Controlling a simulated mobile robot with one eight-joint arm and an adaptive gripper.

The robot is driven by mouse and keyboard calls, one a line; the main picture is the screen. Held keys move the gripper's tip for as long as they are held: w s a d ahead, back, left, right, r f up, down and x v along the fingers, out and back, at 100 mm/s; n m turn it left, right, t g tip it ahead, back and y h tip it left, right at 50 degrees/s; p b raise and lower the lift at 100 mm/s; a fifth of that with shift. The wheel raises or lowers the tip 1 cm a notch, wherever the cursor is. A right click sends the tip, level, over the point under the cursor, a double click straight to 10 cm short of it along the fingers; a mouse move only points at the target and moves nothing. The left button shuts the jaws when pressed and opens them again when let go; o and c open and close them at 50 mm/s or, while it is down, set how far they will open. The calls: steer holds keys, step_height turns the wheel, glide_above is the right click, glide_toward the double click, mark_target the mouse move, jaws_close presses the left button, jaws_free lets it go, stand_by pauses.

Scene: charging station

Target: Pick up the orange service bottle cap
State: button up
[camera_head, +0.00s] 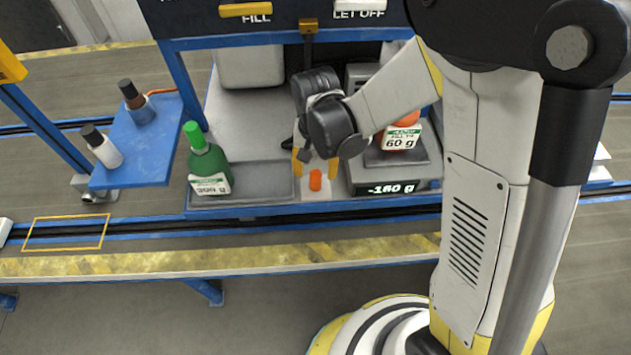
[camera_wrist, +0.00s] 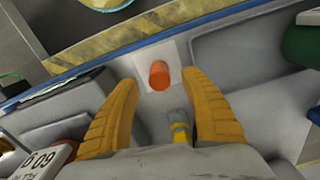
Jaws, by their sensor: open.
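The orange service bottle cap (camera_head: 315,180) stands on a pale pad near the front edge of the station, and it also shows in the wrist view (camera_wrist: 159,75). My gripper (camera_head: 315,167) is open, with one yellow-orange finger on each side of the cap's position in the head view. In the wrist view my gripper's fingers (camera_wrist: 165,88) are spread, and the cap lies between and just past their tips, with gaps on both sides. Neither finger appears to touch it.
A blue shelf (camera_head: 143,140) at left holds two small bottles.

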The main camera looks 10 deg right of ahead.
step_height(320, 180, down, 3)
steer(key=shift+r+b, duration=0.15)
steer(key=shift+b, duration=0.25)
steer(key=c, duration=1)
steer(key=shift+c, duration=0.2)
steer(key=shift+r, duration=0.1)
